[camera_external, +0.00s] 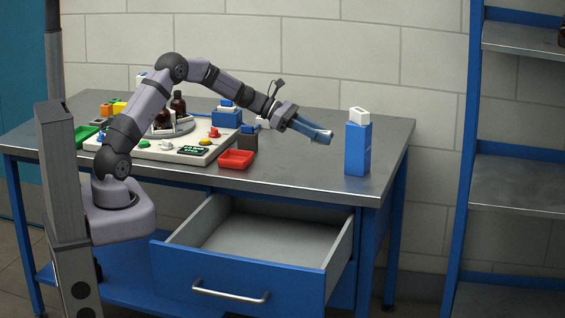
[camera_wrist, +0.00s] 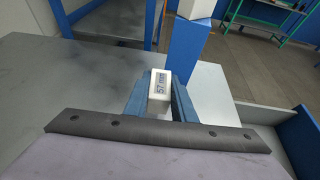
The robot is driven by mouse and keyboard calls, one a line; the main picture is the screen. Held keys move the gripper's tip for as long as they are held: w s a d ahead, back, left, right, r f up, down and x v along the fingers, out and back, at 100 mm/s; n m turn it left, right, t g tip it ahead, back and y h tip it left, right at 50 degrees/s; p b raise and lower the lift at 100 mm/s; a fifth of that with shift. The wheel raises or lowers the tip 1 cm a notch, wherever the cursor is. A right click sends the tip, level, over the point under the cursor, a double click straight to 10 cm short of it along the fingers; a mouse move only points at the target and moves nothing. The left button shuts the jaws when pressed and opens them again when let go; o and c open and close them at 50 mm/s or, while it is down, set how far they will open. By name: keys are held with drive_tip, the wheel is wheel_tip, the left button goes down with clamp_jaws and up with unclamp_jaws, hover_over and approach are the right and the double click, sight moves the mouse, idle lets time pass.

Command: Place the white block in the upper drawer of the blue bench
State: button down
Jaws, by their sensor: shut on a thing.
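My gripper (camera_external: 322,135) reaches right and slightly down above the right half of the bench top. Its blue fingers (camera_wrist: 160,100) are shut on a white block (camera_wrist: 159,88) with dark "57 mm" marking on one face. In the external view the block is mostly hidden by the fingers. The upper drawer (camera_external: 238,283) of the blue bench (camera_external: 385,150) is pulled out, and its visible grey inside is empty. The drawer is below and left of my gripper in the external view.
A tall blue box (camera_external: 357,148) with a white top (camera_external: 359,115) stands to the right of my gripper; it also shows in the wrist view (camera_wrist: 190,48). A red tray (camera_external: 236,159) and a cluttered white board (camera_external: 165,152) are to the left. A blue shelf rack (camera_external: 520,190) stands right.

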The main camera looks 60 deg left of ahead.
drive_tip(key=shift+r, duration=2.1)
drive_tip(key=shift+s+a+p, duration=0.1)
drive_tip(key=shift+p, duration=0.35)
